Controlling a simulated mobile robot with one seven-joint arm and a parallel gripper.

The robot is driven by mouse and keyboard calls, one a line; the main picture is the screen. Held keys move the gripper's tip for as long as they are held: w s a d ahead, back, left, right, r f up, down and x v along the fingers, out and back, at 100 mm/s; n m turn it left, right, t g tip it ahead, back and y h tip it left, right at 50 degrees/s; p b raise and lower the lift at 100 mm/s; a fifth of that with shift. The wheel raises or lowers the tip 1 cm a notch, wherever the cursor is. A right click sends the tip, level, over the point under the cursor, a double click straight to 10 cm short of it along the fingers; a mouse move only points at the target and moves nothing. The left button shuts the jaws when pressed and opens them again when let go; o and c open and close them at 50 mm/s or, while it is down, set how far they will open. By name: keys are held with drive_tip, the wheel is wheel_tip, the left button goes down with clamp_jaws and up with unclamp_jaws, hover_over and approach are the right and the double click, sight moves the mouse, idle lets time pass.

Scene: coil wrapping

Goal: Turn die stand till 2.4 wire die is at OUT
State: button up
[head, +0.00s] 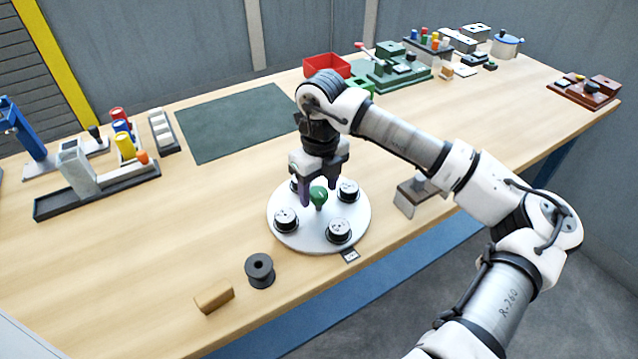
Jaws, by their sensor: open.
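The die stand is a round white turntable (312,238) on the table. Several wire dies with white tops and dark bases sit around it: one at front left (286,217), one at front right (339,229), one at back right (348,188), and one at back left, partly hidden. A green knob (318,194) stands at the centre. A small label plate (350,256) lies at the front edge, nearest the front right die; its text is too small to read, as are the die markings. My gripper (318,198) is open, pointing down at the green knob, its fingers about it; contact is unclear.
A dark green mat (235,122) lies behind. A red bin (326,67) and machines stand at the back.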

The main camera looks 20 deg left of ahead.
drive_tip(key=shift+c, duration=0.3)
clamp_jaws()
